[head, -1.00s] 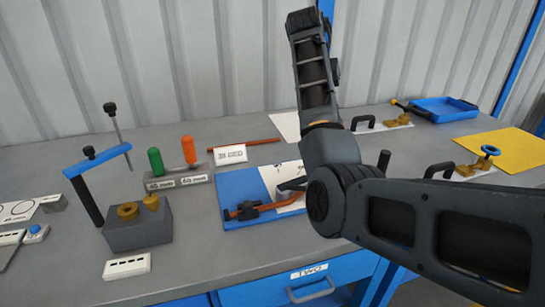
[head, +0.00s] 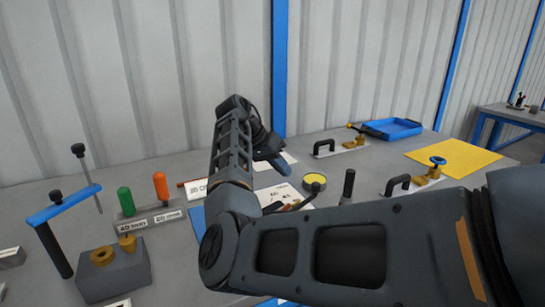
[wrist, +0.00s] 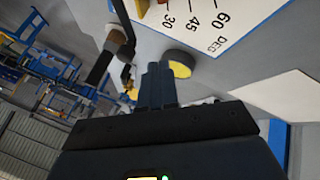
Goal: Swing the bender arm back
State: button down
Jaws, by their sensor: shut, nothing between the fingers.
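My gripper (head: 280,166) is shut and empty; its closed fingers also show in the wrist view (wrist: 157,75). In the head view it hangs above the angle card (head: 283,196), partly hidden by my own arm. In the wrist view the card (wrist: 215,25) reads 30, 45, 60 DEG. A round part with a yellow top (head: 315,181) stands just beyond my fingertips, and also shows in the wrist view (wrist: 180,63). A dark bar with an upright black handle (head: 348,185), seemingly the bender arm, lies beside it. My arm hides much of the bender.
Toggle clamps (head: 340,147), a blue tray (head: 390,129) and a yellow sheet (head: 455,158) lie right.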

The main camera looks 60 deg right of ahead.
aim_at(313, 186)
jog(key=x, duration=0.3)
jog(key=shift+s, duration=0.2)
jog(key=shift+s+d+r+p, duration=0.15)
jog(key=shift+s+p, duration=0.45)
jog(key=shift+s, duration=1.25)
jog(key=shift+s+a+r+p, duration=0.1)
jog(key=shift+s+a+p, duration=0.15)
jog(key=shift+s+p, duration=0.3)
jog(key=shift+s+a+p, duration=0.25)
jog(key=shift+s+p, duration=0.25)
jog(key=shift+p, duration=0.15)
jog(key=shift+s+a, duration=0.35)
jog(key=shift+s, duration=0.2)
jog(key=shift+p, duration=0.3)
